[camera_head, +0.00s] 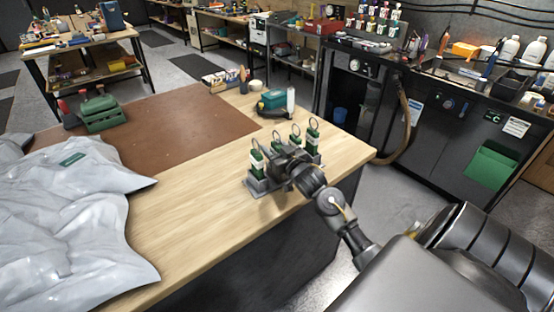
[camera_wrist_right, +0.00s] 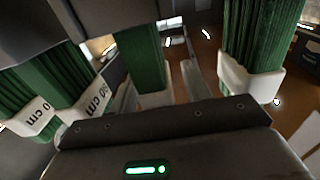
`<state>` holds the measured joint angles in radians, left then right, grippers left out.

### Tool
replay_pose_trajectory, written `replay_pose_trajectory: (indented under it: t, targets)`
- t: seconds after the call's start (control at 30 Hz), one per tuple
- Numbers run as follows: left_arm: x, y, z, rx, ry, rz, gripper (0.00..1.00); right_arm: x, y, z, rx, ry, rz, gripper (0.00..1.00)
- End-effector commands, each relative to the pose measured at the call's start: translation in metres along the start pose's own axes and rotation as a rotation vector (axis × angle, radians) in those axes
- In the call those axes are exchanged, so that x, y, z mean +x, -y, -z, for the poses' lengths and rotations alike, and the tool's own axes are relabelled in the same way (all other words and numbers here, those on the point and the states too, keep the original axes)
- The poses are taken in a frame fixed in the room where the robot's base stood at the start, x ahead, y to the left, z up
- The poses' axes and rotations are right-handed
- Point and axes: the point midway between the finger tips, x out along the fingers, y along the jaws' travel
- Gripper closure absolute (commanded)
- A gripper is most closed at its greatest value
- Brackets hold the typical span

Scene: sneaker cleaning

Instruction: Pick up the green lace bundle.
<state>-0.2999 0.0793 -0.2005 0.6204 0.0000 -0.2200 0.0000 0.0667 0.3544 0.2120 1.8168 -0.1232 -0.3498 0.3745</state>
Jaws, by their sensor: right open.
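Several green lace bundles stand upright in a grey rack (camera_head: 262,186) near the right end of the wooden table. A front-left green lace bundle (camera_head: 257,164) and a right green lace bundle (camera_head: 313,138) show beside my right gripper (camera_head: 283,160), which partly hides the others. In the right wrist view, a middle green lace bundle (camera_wrist_right: 141,58) stands in front of the palm, seemingly between the open fingers (camera_wrist_right: 160,95). Other bundles with white bands stand left (camera_wrist_right: 85,82) and right (camera_wrist_right: 258,40), outside the fingers. Some band labels end in "cm". My left gripper is out of view.
Close neighbouring bundles leave little side room around my right gripper. A teal box on a black tray (camera_head: 283,100) and a white bottle (camera_head: 291,101) stand behind the rack. A brown mat (camera_head: 180,125) and a crumpled grey sheet (camera_head: 70,220) cover the table's left.

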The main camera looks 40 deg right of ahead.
Motion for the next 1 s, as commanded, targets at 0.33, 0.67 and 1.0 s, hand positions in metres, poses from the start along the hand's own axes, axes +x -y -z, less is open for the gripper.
replay_pose_trajectory:
  t: [0.33, 0.67, 1.0]
  targets:
    - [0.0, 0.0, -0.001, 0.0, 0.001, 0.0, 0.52, 0.0, 0.0, 0.0, 0.0, 0.0, 0.0, 0.86]
    - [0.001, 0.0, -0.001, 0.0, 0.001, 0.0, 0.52, 0.0, 0.0, 0.001, 0.0, -0.001, 0.0, 1.0]
    - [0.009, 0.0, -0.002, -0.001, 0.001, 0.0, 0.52, 0.0, 0.0, 0.054, -0.003, -0.006, 0.0, 1.0]
